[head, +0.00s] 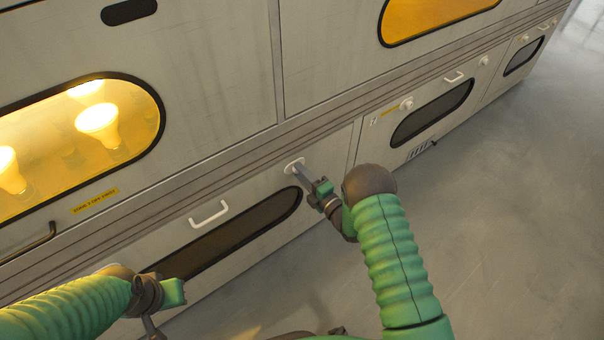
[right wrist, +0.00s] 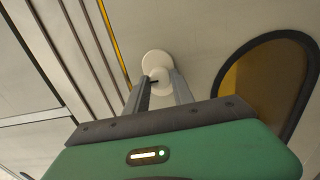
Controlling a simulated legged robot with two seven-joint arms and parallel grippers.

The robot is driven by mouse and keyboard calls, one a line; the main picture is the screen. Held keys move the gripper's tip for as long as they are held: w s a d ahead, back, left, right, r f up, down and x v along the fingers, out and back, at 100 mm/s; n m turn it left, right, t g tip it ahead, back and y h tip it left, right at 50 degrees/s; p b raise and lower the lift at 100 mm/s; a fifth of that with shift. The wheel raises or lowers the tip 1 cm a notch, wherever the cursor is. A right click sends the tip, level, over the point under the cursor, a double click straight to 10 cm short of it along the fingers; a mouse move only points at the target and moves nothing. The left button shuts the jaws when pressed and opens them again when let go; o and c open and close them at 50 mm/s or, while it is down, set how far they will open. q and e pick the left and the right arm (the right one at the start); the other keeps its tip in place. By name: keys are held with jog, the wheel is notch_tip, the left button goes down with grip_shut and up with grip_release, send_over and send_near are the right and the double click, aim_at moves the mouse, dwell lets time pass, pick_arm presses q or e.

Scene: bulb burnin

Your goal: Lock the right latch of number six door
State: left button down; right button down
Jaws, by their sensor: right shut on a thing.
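A white round latch (head: 292,163) sits at the upper right corner of a lower cabinet door (head: 262,191). No legible number shows on this door. My right gripper (head: 299,170) reaches the latch, with its grey fingers on the latch's knob. In the right wrist view the latch (right wrist: 157,62) shows as a white disc, and its knob lies between the two fingertips (right wrist: 160,82); the gripper is shut on it. The latch's exact turn is hard to tell. My left gripper (head: 165,296) is at the lower left, in front of the door; its fingers are unclear.
The door has a white bar handle (head: 208,213) and a dark oval window (head: 232,237). A neighbouring lower door (head: 425,113) to the right has its own latch (head: 406,103) and handle. Lit bulbs (head: 97,118) glow behind an upper window. The grey floor (head: 500,220) at right is clear.

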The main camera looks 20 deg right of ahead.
jog(key=c, duration=1.3)
grip_release()
jog(key=shift+s+a+f, duration=0.1)
jog(key=shift+a+f, duration=0.1)
jog(key=shift+f, duration=0.05)
jog(key=shift+o, duration=1.1)
jog(key=shift+r, duration=0.1)
jog(key=shift+d, duration=0.1)
jog(key=p+v, duration=0.5)
jog(key=v, duration=1.1)
jog(key=shift+s, duration=0.4)
jog(key=shift+d, duration=0.1)
